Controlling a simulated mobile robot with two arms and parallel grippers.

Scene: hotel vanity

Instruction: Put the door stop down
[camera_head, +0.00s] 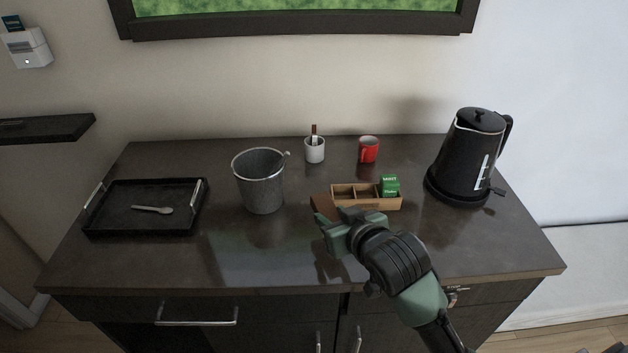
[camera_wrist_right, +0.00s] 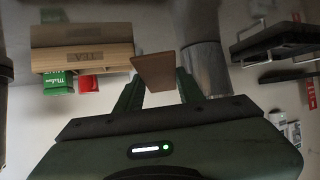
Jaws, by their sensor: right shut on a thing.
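The door stop (camera_head: 322,204) is a brown wooden wedge. My right gripper (camera_head: 328,219) is shut on it, over the dark vanity top (camera_head: 290,255), just left of the wooden tea box. In the right wrist view the door stop (camera_wrist_right: 153,70) sits between the two green fingers of my right gripper (camera_wrist_right: 159,80). Whether its underside touches the surface cannot be told. My left gripper is not in view.
The tea box (camera_head: 367,205) holds a green packet (camera_head: 389,185). Nearby stand a metal bucket (camera_head: 262,190), white cup (camera_head: 315,151), red mug (camera_head: 368,150) and black kettle (camera_head: 468,160). A black tray (camera_head: 110,228) holds a spoon (camera_head: 152,209). The front middle is clear.

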